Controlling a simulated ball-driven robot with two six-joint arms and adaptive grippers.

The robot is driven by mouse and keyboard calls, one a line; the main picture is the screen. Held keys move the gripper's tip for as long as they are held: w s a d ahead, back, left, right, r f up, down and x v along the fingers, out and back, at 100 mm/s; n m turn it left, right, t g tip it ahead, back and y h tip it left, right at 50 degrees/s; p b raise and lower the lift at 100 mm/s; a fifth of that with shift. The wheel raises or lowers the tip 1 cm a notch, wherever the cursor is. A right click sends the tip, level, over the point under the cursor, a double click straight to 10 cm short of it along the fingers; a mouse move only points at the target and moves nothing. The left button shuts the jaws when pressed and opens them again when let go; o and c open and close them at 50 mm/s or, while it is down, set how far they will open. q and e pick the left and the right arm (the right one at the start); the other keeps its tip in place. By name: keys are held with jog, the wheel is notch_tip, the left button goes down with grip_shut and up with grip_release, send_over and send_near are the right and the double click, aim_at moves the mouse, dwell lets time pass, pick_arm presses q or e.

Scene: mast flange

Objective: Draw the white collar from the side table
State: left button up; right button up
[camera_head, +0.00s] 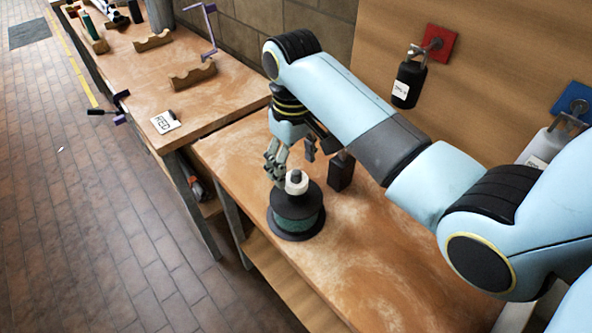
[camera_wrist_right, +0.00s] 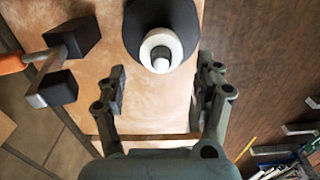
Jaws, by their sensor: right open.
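The white collar (camera_head: 297,183) sits around a grey post on top of a dark spool (camera_head: 296,220) with a green middle. The spool stands upright on the wooden side table (camera_head: 385,265). In the right wrist view the white collar (camera_wrist_right: 149,55) shows as a ring around the post, over the spool's dark top (camera_wrist_right: 180,17). My right gripper (camera_head: 292,156) is open and empty, just above and behind the collar. In the right wrist view its fingers (camera_wrist_right: 163,88) are spread, with the collar beyond them near the middle. My left gripper is not in view.
A dark block (camera_head: 341,171) stands close behind the spool. The right wrist view shows a tool with an orange handle (camera_wrist_right: 12,63) and dark blocks. Bottles hang on the wall panel.

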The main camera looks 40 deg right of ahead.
jog(key=shift+s+f, duration=0.1)
jog(key=shift+f, duration=1.35)
jog(key=c, duration=1.2)
